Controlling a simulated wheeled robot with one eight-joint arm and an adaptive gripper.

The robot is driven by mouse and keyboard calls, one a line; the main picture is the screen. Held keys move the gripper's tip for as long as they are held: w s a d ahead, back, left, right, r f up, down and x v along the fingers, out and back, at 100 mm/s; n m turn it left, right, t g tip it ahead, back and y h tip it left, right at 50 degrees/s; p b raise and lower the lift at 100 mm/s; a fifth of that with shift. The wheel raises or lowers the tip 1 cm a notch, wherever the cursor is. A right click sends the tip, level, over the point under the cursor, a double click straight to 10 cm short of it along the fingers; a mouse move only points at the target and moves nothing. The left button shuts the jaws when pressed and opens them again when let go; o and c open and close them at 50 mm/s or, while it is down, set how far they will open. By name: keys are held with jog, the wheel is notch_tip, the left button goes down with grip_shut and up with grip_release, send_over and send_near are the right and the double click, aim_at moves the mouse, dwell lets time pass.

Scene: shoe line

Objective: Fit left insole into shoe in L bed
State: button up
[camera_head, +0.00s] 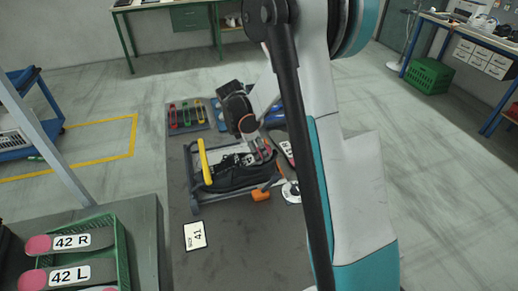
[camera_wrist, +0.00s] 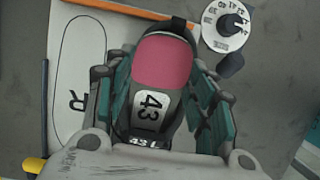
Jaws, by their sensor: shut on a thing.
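My gripper (camera_wrist: 155,105) is shut on an insole (camera_wrist: 163,62) with a pink heel patch and a white "43" label; its side letter is not clear. A dark rim shows around the pink end, and I cannot tell how much of the insole lies inside the shoe. In the head view my gripper (camera_head: 256,143) is at the right end of the black shoe (camera_head: 240,176), which lies in a frame with a yellow bar (camera_head: 205,162). The wrist view shows a white panel (camera_wrist: 62,125) with a shoe outline and an "R", empty, left of my gripper.
A green crate (camera_head: 122,245) at lower left holds insoles marked 42 R and 42 L. A "41" card (camera_head: 195,235) lies on the grey table. An orange knob (camera_head: 260,195) and a white dial (camera_wrist: 215,38) are near the shoe. Coloured tools (camera_head: 186,114) lie behind.

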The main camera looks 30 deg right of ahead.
jog(key=shift+f, duration=0.1)
jog(key=o, duration=1.1)
jog(key=shift+c, duration=0.2)
jog(key=shift+r+p, duration=0.85)
jog(key=shift+r, duration=0.65)
jog(key=shift+r, duration=0.1)
notch_tip(320, 180, up, 7)
jog(key=p, duration=0.4)
dwell(0.4)
